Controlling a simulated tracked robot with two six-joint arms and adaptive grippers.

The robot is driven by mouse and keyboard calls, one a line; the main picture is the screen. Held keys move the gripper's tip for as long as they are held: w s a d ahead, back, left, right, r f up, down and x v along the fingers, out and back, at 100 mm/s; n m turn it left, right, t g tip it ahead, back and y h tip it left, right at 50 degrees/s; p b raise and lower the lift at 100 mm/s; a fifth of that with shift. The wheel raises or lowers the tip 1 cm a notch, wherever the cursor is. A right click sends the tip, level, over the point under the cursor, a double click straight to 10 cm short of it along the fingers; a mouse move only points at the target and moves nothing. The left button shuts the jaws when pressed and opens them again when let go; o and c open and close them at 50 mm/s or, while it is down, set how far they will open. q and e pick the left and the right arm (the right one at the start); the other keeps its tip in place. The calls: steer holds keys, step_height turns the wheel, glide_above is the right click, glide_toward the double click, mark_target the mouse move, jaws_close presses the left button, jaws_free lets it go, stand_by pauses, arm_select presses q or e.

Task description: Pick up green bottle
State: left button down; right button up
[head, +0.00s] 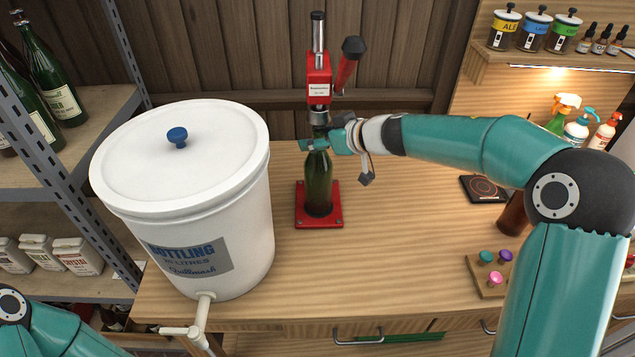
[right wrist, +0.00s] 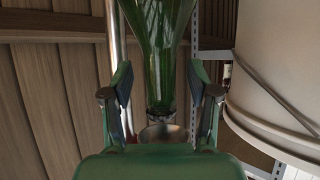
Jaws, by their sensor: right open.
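The green bottle (head: 318,183) stands upright on the base of the red bench capper (head: 319,85), under its head. My right gripper (head: 318,143) is at the bottle's neck, just below the capper head. In the right wrist view the green bottle (right wrist: 160,60) appears upside down, its neck between the two fingers of my right gripper (right wrist: 161,95). The fingers are open, with gaps on both sides of the neck. The metal capper bell (right wrist: 163,132) is close to the bottle's mouth. My left arm shows only at the lower left; its gripper is out of view.
A white lidded bucket (head: 215,205) with a tap stands close left of the capper. A metal shelf (head: 75,150) with more green bottles is at far left. At right are a black scale (head: 484,189), a brown bottle (head: 513,215) and a wooden block (head: 492,284) with coloured knobs.

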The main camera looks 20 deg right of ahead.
jaws_close()
steer(key=shift+r, duration=0.2)
stand_by(0.3)
steer(key=shift+r, duration=0.2)
